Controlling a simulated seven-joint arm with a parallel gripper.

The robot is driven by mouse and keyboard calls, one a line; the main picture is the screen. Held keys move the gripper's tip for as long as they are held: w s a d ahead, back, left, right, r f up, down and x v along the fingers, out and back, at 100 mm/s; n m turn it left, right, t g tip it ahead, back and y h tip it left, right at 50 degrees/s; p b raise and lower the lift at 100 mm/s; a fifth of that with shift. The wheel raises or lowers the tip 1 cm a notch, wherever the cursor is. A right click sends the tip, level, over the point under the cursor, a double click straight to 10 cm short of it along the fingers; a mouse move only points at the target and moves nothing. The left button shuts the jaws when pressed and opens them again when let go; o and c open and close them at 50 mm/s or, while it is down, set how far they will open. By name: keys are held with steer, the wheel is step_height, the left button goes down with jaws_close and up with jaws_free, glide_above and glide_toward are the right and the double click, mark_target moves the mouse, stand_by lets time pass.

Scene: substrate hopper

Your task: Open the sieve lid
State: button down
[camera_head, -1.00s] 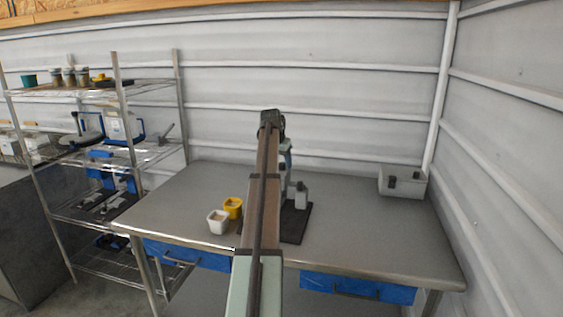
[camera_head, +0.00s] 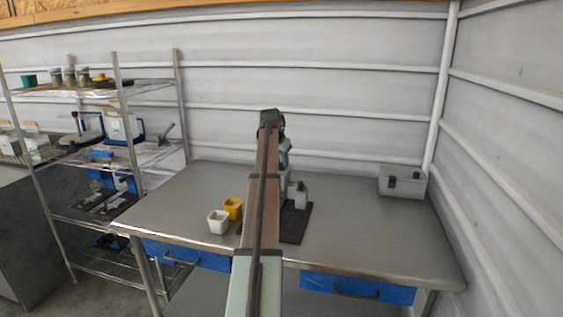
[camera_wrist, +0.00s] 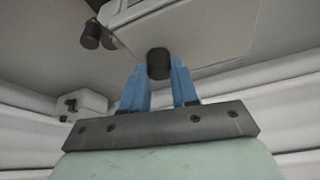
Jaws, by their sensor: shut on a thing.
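In the wrist view, my gripper (camera_wrist: 159,84) has its blue fingers on either side of a black round knob (camera_wrist: 159,62) and is shut on it. The knob sits at the edge of a pale grey panel (camera_wrist: 205,38), which looks like the sieve lid. I cannot tell how far the lid stands open. In the head view, the sieve device (camera_head: 301,197) stands on a black base plate (camera_head: 295,224) on the table, partly hidden behind my arm. The fingertips and the knob are not clear there.
A grey case (camera_head: 403,184) with dark latches is at the back right of the table (camera_head: 365,235). A wire shelf (camera_head: 125,155) stands at the left.

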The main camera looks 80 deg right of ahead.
steer(key=w, duration=0.9)
steer(key=shift+d, duration=0.15)
steer(key=c, duration=0.8)
jaws_free()
steer(key=shift+c, duration=0.2)
steer(key=v, duration=1.4)
